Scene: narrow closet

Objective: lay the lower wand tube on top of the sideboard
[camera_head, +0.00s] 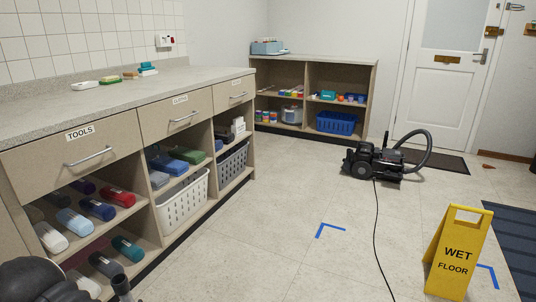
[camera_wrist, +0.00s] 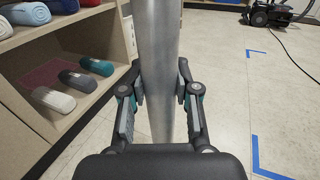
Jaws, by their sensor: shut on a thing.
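My gripper (camera_wrist: 160,92) is shut around a grey metal tube, the lower wand tube (camera_wrist: 158,35), in the wrist view. The tube runs up and down through the picture between the two fingers; its upper end is out of frame and its lower end is hidden behind my gripper. The sideboard (camera_head: 150,93) runs along the left wall in the head view, with a speckled grey top, labelled drawers and open shelves. Its top is mostly bare. In the wrist view its lower shelves (camera_wrist: 97,30) are left of the tube, apart from it.
A white dish (camera_head: 85,85), brushes and a teal-and-white item (camera_head: 147,69) lie along the wall side of the top. A yellow wet-floor sign (camera_head: 457,255), a black vacuum (camera_head: 375,162) and its cable (camera_head: 376,235) are on the right floor. A low shelf unit (camera_head: 345,65) stands behind.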

